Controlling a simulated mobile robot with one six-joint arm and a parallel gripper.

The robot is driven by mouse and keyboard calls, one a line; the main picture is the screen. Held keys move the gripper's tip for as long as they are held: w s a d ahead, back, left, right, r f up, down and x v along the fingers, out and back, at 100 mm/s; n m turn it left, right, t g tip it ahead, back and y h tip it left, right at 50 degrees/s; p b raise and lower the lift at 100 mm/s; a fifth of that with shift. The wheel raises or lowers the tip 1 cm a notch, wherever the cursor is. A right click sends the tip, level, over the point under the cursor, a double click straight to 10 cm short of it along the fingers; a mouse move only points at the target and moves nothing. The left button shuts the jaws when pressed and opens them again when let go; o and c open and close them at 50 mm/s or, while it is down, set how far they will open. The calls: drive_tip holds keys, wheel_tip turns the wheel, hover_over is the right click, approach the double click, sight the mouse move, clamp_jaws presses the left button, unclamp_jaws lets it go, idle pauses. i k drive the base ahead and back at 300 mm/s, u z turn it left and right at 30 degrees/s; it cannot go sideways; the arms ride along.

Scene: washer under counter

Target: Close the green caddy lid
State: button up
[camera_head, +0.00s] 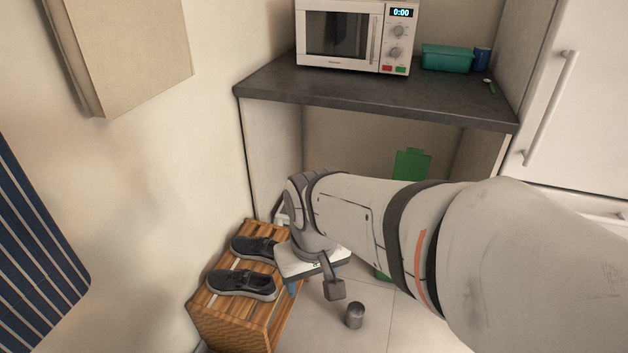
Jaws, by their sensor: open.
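The green caddy lid (411,164) stands raised under the counter, behind my arm. Most of the caddy is hidden by my arm; a small green part (382,275) shows below the arm near the floor. My gripper (334,289) is open, to the left of the caddy and in front of it, beside the wooden shoe bench. It is apart from the lid. One grey finger shows clearly; the other is hard to make out.
The wooden bench (230,319) holds dark shoes (242,284) at the left. A small grey cylinder (355,315) is near my gripper. The dark counter (375,97) overhangs the lid and carries a microwave (340,36) and a teal box (447,57). Tiled floor (385,333) shows in front.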

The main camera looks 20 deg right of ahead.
sight(411, 165)
drive_tip(key=z, duration=1.25)
drive_tip(key=k, duration=0.5)
drive_tip(key=z, duration=0.2)
drive_tip(key=i, duration=0.8)
drive_tip(key=u, duration=0.4)
drive_tip(key=i, duration=0.8)
drive_tip(key=u, duration=0.15)
